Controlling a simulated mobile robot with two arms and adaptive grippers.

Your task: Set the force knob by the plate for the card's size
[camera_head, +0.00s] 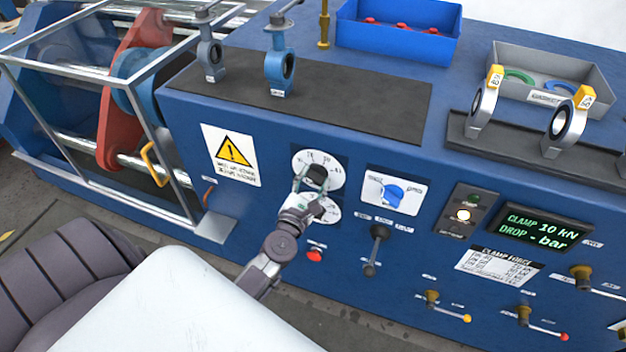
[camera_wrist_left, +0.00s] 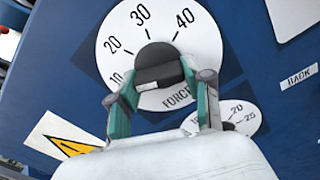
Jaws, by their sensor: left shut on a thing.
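The force knob (camera_head: 317,175) is a black knob on a round white dial on the blue panel. In the left wrist view the knob (camera_wrist_left: 158,62) sits before the dial (camera_wrist_left: 187,40), marked 10, 20, 30, 40 and FORCE. My left gripper (camera_head: 309,184) is shut on the knob, with a finger at each side in the left wrist view (camera_wrist_left: 160,90). The knob's pointer cannot be made out. The clamp force plate (camera_head: 497,267) is a white table, its rows too small to read. The display (camera_head: 540,229) reads CLAMP 10 kN, DROP - bar. I cannot identify the card. My right gripper is not in view.
A second dial (camera_head: 327,210) lies just below, partly behind my gripper. A blue selector (camera_head: 391,194), a black lever (camera_head: 375,250) and a red button (camera_head: 315,255) are nearby. Valves (camera_head: 280,72) stand on the bench top. A caged clamp rig (camera_head: 105,95) is at left.

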